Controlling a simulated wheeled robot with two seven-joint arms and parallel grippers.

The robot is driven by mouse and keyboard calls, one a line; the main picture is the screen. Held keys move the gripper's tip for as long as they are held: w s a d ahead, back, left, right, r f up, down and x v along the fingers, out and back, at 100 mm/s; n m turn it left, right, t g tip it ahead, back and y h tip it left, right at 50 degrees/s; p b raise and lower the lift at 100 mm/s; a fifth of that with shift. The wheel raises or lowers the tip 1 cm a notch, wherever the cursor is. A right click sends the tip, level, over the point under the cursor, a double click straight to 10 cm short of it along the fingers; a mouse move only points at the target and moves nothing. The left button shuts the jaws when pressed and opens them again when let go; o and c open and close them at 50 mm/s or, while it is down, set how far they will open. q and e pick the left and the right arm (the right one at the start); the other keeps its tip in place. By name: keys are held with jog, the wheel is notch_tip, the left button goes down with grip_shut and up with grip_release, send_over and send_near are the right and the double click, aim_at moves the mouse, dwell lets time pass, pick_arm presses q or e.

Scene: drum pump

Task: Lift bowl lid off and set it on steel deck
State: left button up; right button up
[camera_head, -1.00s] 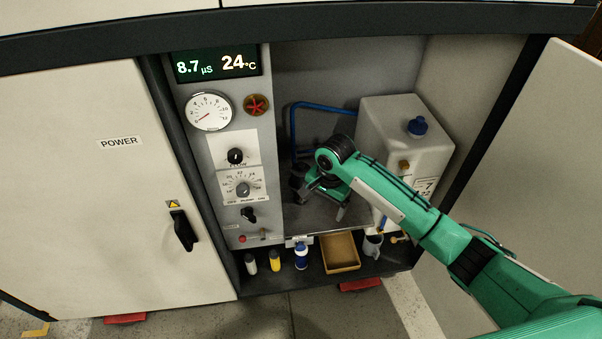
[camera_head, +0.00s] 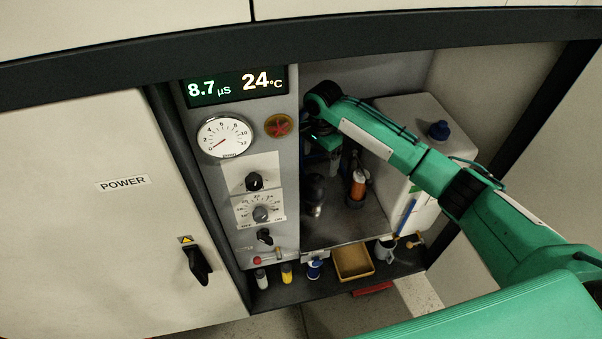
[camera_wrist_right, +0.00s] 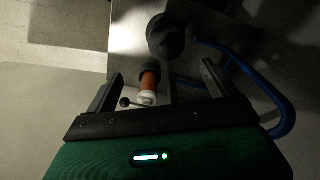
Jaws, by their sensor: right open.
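My right gripper (camera_head: 326,148) is raised inside the open cabinet, over the back of the steel deck (camera_head: 345,228). In the wrist view its two fingers (camera_wrist_right: 162,70) are apart with nothing held between them. I cannot tell which dark part is the bowl lid. My left gripper is out of view.
A blue pipe (camera_wrist_right: 262,78) runs close by. Front deck space is bare. A tan tray (camera_head: 353,262) sits on the lower shelf.

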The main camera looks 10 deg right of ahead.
aim_at(316, 176)
jog(key=shift+w+a+f, duration=0.15)
jog(key=shift+w+f, duration=0.1)
jog(key=shift+f, duration=0.2)
jog(key=shift+w+a+f, duration=0.15)
jog(key=shift+w+f, duration=0.1)
jog(key=shift+f, duration=0.2)
jog(key=f, duration=0.5)
jog(key=shift+s+d+f, duration=0.1)
jog(key=shift+s+f, duration=0.1)
jog(key=shift+f, duration=0.2)
jog(key=shift+w+f, duration=0.1)
jog(key=shift+f, duration=0.8)
notch_tip(316, 176, down, 4)
jog(key=shift+w+r, duration=0.15)
jog(key=shift+f, duration=0.3)
jog(key=c, duration=1.1)
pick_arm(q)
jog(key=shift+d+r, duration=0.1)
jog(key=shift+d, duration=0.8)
pick_arm(e)
jog(key=shift+o, duration=0.2)
